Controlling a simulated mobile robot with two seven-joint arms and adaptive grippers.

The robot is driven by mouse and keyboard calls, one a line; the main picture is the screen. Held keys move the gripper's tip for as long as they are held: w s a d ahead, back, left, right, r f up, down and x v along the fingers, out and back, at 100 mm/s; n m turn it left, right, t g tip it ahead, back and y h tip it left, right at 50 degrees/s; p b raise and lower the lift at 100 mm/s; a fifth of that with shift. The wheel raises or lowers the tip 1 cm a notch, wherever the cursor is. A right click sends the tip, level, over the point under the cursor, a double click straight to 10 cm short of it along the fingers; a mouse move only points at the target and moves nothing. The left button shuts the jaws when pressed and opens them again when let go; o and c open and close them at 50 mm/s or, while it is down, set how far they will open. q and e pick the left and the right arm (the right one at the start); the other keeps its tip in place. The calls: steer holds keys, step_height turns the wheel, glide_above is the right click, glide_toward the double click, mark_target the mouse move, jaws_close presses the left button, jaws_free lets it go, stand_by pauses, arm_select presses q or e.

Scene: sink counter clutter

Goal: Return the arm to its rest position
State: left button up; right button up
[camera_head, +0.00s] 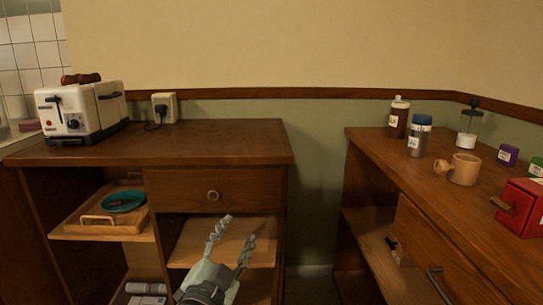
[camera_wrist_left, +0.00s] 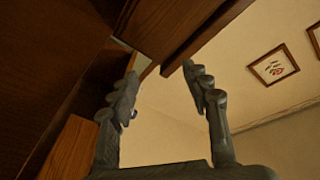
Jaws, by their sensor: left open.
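My left gripper (camera_head: 234,243) is in front of the left wooden cabinet (camera_head: 160,150), below its drawer and before the open shelf. Its fingers are spread and point up, with nothing between them. In the left wrist view the gripper (camera_wrist_left: 158,85) shows its two fingers apart. Dark wood edges of furniture show close beyond them. I cannot tell whether a finger touches the wood. My right gripper is in neither view.
A toaster (camera_head: 82,108) stands on the left cabinet. A tray (camera_head: 90,220) with a teal plate (camera_head: 123,201) lies on a shelf. The right counter (camera_head: 400,155) holds jars, a wooden mug (camera_head: 464,169) and a red box (camera_head: 520,208). A gap separates the two cabinets.

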arm_select(q)
steer(key=s+a+f+n+g+y, duration=0.35)
steer(key=s+a+f, duration=0.2)
steer(key=f, duration=0.55)
steer(key=s+a+f+n+g+y, duration=0.2)
steer(key=s+a+f+n+g, duration=0.15)
steer(key=a+f, duration=0.55)
steer(key=s+a+f+n+g, duration=0.1)
steer(key=s+a+f+g, duration=0.1)
steer(key=s+f+g, duration=0.2)
steer(key=s+a+f+n+g, duration=0.1)
steer(key=s+f+g, duration=0.3)
steer(key=s+f, duration=0.7)
steer(key=s+a, duration=0.1)
steer(key=s, duration=0.4)
steer(key=shift+s+a+f+g+p, duration=0.15)
steer(key=shift+s+a+g+p, duration=0.15)
steer(key=shift+s+a, duration=0.1)
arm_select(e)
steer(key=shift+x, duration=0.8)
arm_select(q)
steer(key=shift+y, duration=0.25)
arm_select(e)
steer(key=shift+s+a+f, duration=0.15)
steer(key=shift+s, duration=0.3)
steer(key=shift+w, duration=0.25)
